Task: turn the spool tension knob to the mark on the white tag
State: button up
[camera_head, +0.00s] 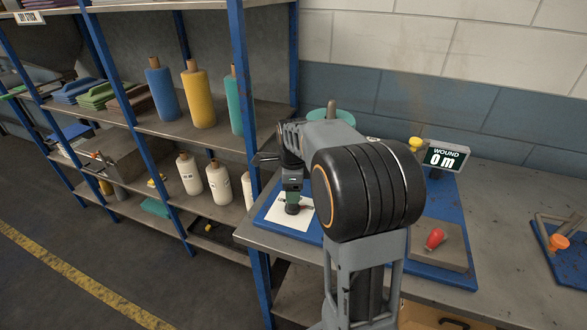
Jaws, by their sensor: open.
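My arm reaches across the middle of the camera_head view, and its end points down over the bench. My gripper (292,197) is open at a small dark round piece, which looks like the knob (292,209). The gripper hides most of this piece, and I cannot tell whether the fingers touch it. A white tag (282,220) lies flat under and around it on a blue board (307,233). Any mark on the tag is too small or hidden to make out. A teal spool (317,114) stands behind my arm, partly hidden.
A display (445,157) reads "WOUND 0 m", with a yellow knob (416,144) beside it. An orange knob (559,243) sits farther right. Shelves with yarn cones (195,95) stand at left. Bare bench lies between the boards.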

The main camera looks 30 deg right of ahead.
notch_tip(320, 180, up, 9)
dwell(0.3)
dwell(0.5)
